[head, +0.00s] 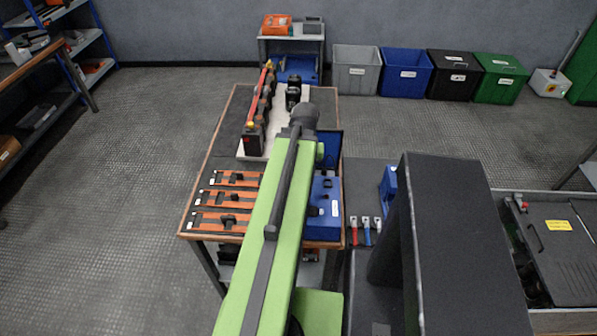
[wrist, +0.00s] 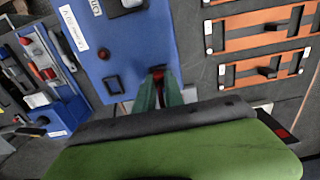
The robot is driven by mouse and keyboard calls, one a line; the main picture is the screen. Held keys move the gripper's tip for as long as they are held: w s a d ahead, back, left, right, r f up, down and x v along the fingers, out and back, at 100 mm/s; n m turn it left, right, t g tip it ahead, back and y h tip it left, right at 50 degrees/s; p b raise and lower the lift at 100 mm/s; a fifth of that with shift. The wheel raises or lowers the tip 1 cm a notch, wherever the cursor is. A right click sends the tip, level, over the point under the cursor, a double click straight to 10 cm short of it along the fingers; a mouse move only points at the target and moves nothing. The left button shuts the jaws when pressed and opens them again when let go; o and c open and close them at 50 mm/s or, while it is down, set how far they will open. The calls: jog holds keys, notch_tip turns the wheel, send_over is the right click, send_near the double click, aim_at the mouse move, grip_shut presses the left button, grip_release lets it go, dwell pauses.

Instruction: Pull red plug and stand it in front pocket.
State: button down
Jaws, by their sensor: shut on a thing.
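In the wrist view my gripper (wrist: 160,84) is shut on a red plug (wrist: 158,76), of which only a narrow red part shows between the fingers. The fingers are over the edge of a blue panel box (wrist: 140,45). I cannot tell whether the plug is still seated or clear of it. The panel carries a red button (wrist: 104,54), a black square part (wrist: 113,84) and white labels. In the head view the blue box (head: 325,215) shows beside my green arm, which hides the gripper and plug. I cannot make out the front pocket for certain.
Several orange-edged strips with black handles (head: 225,198) lie left of the arm on the table. A row of black and brown parts with a red and yellow bar (head: 260,100) stands farther back. Red and blue handled pieces (head: 366,230) lie to the right.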

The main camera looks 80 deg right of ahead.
jog(key=shift+a+f+b, duration=0.5)
jog(key=shift+a+b, duration=0.05)
jog(key=shift+b, duration=0.05)
jog(key=c, duration=1.6)
grip_release()
jog(key=shift+o, duration=1.3)
jog(key=shift+r, duration=0.1)
notch_tip(320, 180, up, 18)
jog(key=p, duration=1.9)
jog(key=shift+d+r, duration=0.15)
jog(key=shift+d, duration=0.25)
